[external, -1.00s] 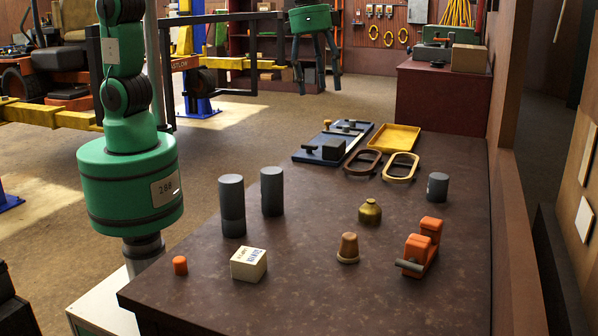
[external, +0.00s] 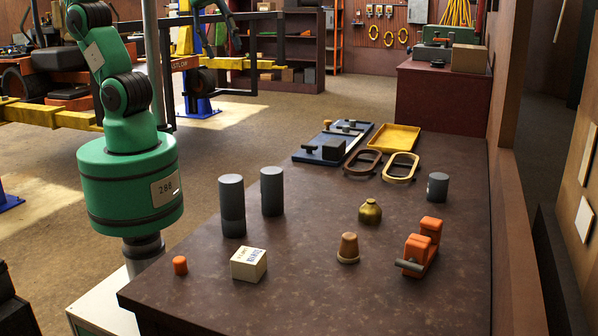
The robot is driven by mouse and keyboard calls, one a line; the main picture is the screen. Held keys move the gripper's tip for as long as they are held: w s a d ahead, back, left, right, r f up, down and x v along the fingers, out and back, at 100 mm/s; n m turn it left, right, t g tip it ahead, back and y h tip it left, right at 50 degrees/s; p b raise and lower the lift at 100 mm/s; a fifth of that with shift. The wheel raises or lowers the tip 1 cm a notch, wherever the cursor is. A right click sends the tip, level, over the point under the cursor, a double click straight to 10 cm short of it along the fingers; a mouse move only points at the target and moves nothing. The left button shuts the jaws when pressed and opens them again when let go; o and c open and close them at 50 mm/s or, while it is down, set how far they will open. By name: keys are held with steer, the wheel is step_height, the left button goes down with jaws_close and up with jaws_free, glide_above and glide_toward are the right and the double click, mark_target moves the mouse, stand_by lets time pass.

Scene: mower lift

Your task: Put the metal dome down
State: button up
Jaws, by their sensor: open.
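The metal dome (external: 370,212), brass-coloured with a small knob on top, stands upright on the brown worktop (external: 310,290). Nothing touches it. My gripper (external: 222,42) is partly visible at the top edge, left of centre, high up and well away from the dome. It is open, with nothing seen between its fingers.
Near the dome stand a tan cork-like piece (external: 348,248), an orange clamp-like tool (external: 419,249) and a grey cylinder (external: 437,187). Two taller grey cylinders, a cream box (external: 248,264) and an orange cap stand left. Trays and oval frames lie behind. The front middle is clear.

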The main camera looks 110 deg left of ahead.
steer(key=s+f+t, duration=0.1)
steer(key=s+f, duration=0.1)
steer(key=s, duration=0.7)
steer(key=shift+m, duration=0.4)
steer(key=shift+s+d, duration=0.1)
